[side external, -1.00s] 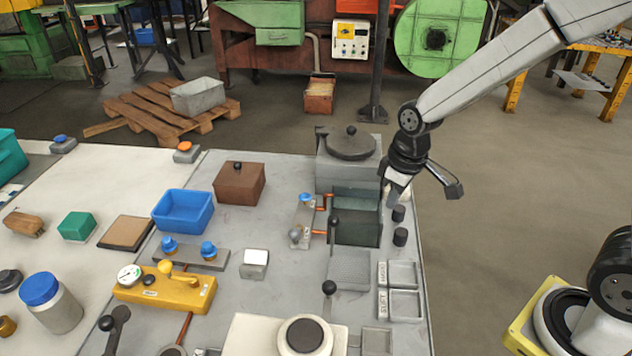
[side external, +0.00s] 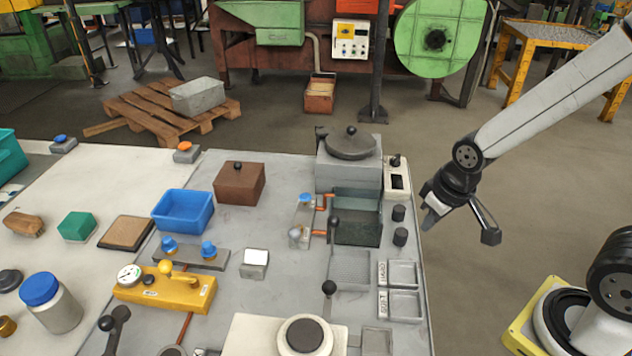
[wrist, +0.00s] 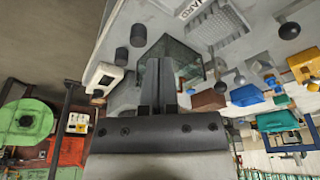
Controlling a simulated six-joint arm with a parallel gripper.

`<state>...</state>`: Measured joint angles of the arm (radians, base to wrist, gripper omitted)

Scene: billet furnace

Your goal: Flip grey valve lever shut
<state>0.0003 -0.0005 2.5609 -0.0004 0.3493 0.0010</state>
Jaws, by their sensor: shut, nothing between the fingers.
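A small valve block (side external: 304,214) stands left of the dark green open box (side external: 357,230), with orange pipes between them. A grey ball knob (side external: 295,233) is at its near end and a blue knob (side external: 305,197) at its far end. The grey knob looks like the grey valve lever's end, but its exact angle is too small to tell. My gripper (side external: 428,219) is shut and empty, beyond the table's right edge and well right of the valve. In the wrist view my closed fingers (wrist: 158,84) point toward the green box (wrist: 178,57).
A grey furnace body (side external: 348,165) with a round lid stands behind the box. A black-knobbed lever (side external: 334,222) rises before the box.

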